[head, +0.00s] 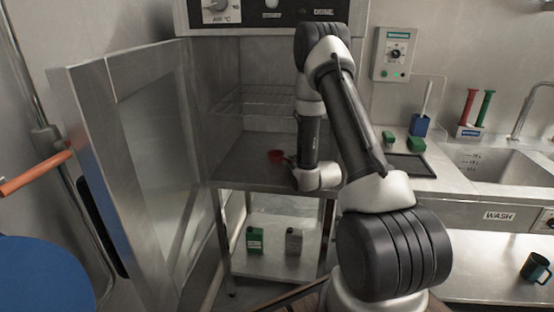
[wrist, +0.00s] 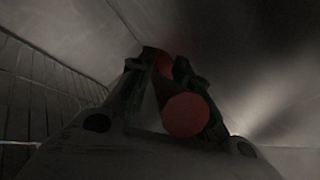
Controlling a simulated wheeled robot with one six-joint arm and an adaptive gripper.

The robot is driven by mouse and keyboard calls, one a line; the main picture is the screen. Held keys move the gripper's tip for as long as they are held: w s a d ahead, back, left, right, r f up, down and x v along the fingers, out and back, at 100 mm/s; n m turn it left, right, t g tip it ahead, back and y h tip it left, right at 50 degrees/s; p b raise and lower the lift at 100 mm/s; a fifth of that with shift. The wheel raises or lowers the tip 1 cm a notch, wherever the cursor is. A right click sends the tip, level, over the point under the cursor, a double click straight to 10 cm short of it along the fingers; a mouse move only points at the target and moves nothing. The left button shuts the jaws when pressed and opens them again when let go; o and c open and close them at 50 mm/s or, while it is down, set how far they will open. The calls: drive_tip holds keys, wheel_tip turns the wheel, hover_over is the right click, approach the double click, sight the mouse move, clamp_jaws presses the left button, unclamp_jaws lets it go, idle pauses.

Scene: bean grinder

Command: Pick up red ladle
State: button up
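A red ladle (head: 275,156) shows as a small red shape inside the open steel oven, just left of my gripper (head: 290,160). In the dark wrist view, the red ladle (wrist: 187,115) lies between the fingers of my gripper (wrist: 166,64). Red fills the narrow gap between the fingertips, with a round red end nearer the camera. The fingers look shut on it. The ladle is close to the oven floor in the head view; I cannot tell whether it touches it. Part of it is hidden by the fingers.
The oven door (head: 150,150) stands open at the left. A wire rack (head: 255,100) is above the ladle. The oven walls are close around my gripper. A holder (head: 468,132) with red and green handled items stands by the sink (head: 490,165) at the right.

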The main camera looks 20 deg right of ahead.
clamp_jaws()
drive_tip(key=shift+r, duration=0.15)
